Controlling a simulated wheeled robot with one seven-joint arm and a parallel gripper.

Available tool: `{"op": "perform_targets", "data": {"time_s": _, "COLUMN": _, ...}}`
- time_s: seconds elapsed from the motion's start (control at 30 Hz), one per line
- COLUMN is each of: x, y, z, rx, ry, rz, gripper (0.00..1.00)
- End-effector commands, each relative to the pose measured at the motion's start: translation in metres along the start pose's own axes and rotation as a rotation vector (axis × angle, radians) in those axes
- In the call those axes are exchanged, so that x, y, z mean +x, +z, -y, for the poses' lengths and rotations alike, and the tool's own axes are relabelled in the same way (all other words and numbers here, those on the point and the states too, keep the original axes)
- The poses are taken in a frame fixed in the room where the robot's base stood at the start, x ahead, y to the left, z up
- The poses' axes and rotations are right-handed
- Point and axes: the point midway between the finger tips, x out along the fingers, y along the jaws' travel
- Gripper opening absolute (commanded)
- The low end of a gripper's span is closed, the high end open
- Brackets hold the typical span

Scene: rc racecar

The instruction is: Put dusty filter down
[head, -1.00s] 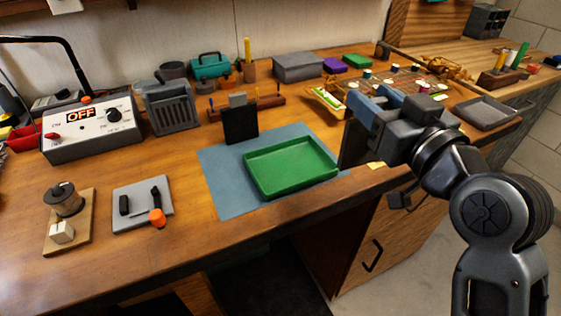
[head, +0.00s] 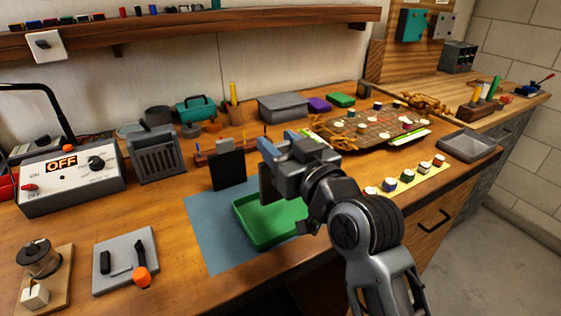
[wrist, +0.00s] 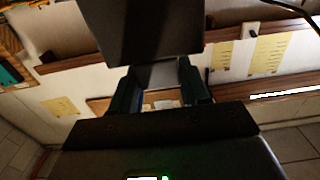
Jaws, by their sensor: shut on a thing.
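My gripper (head: 290,152) is shut on a dark flat filter panel (head: 266,184), which hangs upright. In the wrist view the panel (wrist: 155,30) fills the top middle, and its pale grey tab (wrist: 158,74) is between the two blue-grey fingers. A green tray (head: 252,226) lies on a blue mat (head: 206,228). The held panel is above the tray's far side, partly hidden by my gripper; I cannot tell whether it touches. My arm hides the tray's right part. A second black panel (head: 228,171) stands upright just behind the mat.
A control box reading OFF (head: 68,180) and a grey slotted holder (head: 155,156) stand at the left. A grey plate with small parts (head: 126,262) lies at front left. A racecar chassis (head: 375,124) and a grey tray (head: 467,147) are at the right.

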Motion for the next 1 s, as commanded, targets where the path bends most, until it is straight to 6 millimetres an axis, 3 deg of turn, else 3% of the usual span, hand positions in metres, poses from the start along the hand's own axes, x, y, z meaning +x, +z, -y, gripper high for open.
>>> {"op": "perform_targets", "data": {"time_s": 0.3, "x": 0.000, "y": 0.036, "z": 0.000, "rx": 0.002, "ry": 0.000, "rz": 0.003, "gripper": 0.17}}
{"op": "perform_targets", "data": {"time_s": 0.73, "x": 0.000, "y": 0.045, "z": 0.000, "rx": 0.000, "ry": 0.000, "rz": 0.000, "gripper": 0.17}}
{"op": "perform_targets", "data": {"time_s": 0.77, "x": 0.000, "y": 0.043, "z": 0.000, "rx": 0.000, "ry": 0.000, "rz": 0.000, "gripper": 0.48}}
{"op": "perform_targets", "data": {"time_s": 1.0, "x": 0.000, "y": 0.043, "z": 0.000, "rx": 0.000, "ry": 0.000, "rz": 0.000, "gripper": 0.71}}
